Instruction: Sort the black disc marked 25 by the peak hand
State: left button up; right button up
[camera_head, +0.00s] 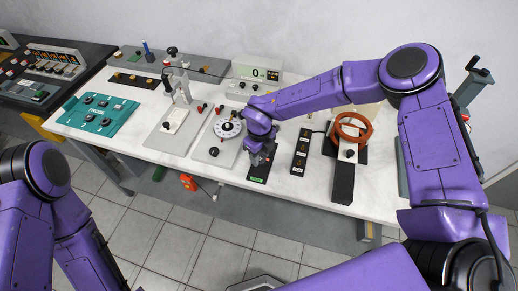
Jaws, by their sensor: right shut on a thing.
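My right gripper (260,156) points down over the back part of a narrow black plate with a green label (258,181). It is shut on a small dark thing that is mostly hidden by the fingers, so I cannot read any mark on it. A round white dial (227,128) sits on a light grey plate just left of my right gripper; its hands are too small to read. I cannot make out a black disc marked 25. My left arm shows at the lower left, but its gripper is outside the view.
A teal tray (99,114) with several dark round pieces lies at the left of the white table (190,164). A clamp stand (179,82) is at the back left.

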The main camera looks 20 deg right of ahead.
aim_at(259, 170)
jog(key=shift+a+m, duration=0.1)
jog(key=shift+m, duration=0.4)
jog(key=shift+f, duration=0.15)
jog(key=shift+w, duration=0.1)
jog(key=shift+f+b, duration=2.1)
jog(key=shift+f, duration=0.7)
jog(key=shift+f, duration=0.15)
jog(key=o, duration=1.2)
jog(key=shift+c, duration=0.2)
jog(key=c, duration=0.5)
